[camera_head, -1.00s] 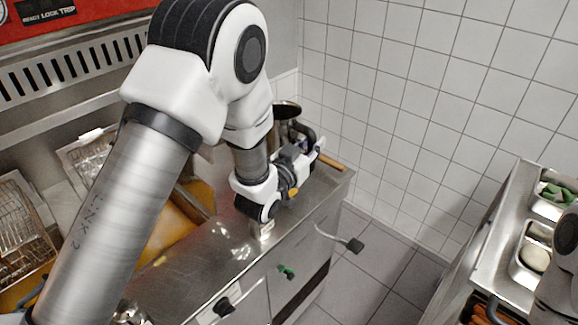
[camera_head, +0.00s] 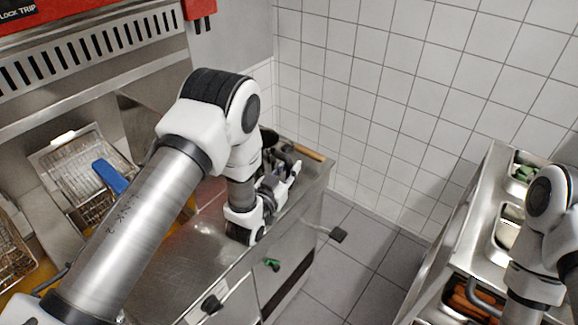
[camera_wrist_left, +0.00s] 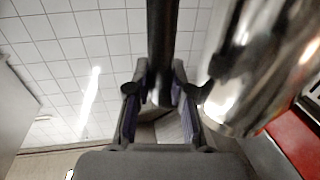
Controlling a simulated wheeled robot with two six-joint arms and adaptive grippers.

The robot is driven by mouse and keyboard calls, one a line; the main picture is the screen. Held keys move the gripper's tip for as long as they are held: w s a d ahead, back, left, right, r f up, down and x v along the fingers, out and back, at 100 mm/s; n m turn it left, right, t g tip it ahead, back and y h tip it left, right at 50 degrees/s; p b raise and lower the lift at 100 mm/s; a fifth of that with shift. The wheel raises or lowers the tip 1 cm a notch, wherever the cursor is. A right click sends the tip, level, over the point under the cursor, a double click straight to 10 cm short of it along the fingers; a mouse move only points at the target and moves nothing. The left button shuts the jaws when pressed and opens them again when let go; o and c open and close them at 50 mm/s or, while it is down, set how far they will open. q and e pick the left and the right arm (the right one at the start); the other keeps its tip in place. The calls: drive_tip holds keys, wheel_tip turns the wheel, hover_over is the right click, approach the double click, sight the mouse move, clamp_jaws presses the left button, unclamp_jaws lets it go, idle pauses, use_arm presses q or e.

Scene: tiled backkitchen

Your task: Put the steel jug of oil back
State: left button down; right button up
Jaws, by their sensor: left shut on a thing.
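The steel jug shows in the left wrist view (camera_wrist_left: 262,65) as a large shiny cylinder at the right. Its dark upright handle (camera_wrist_left: 162,45) lies between the two fingers of my left gripper (camera_wrist_left: 162,88), which is shut on it. In the head view the jug's dark rim (camera_head: 268,138) shows just behind my left gripper (camera_head: 284,176), over the far end of the steel counter. My arm hides most of the jug there, and I cannot tell whether its base touches the counter. My right arm is at the right edge; its gripper is out of frame.
A wooden handle (camera_head: 308,153) lies at the counter's far end by the tiled wall. Fryer baskets (camera_head: 85,170), one with a blue grip (camera_head: 110,177), are at the left. A steel unit with food pans (camera_head: 478,215) stands at the right, across an open floor aisle (camera_head: 350,255).

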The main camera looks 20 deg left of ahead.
use_arm(q)
drive_tip(key=shift+w+d+f, duration=0.1)
drive_tip(key=shift+f, duration=0.1)
drive_tip(key=c, duration=1)
unclamp_jaws()
drive_tip(key=shift+w+f, duration=0.1)
drive_tip(key=shift+r, duration=0.25)
drive_tip(key=shift+s+f, duration=0.1)
drive_tip(key=shift+s, duration=0.2)
drive_tip(key=s+b, duration=0.1)
drive_tip(key=s, duration=0.2)
drive_tip(key=s+a+b, duration=0.1)
drive_tip(key=s+b, duration=0.1)
drive_tip(key=s, duration=0.2)
drive_tip(key=s+a+b, duration=0.1)
drive_tip(key=s, duration=0.3)
drive_tip(key=shift+s+b, duration=0.2)
drive_tip(key=shift+b, duration=0.1)
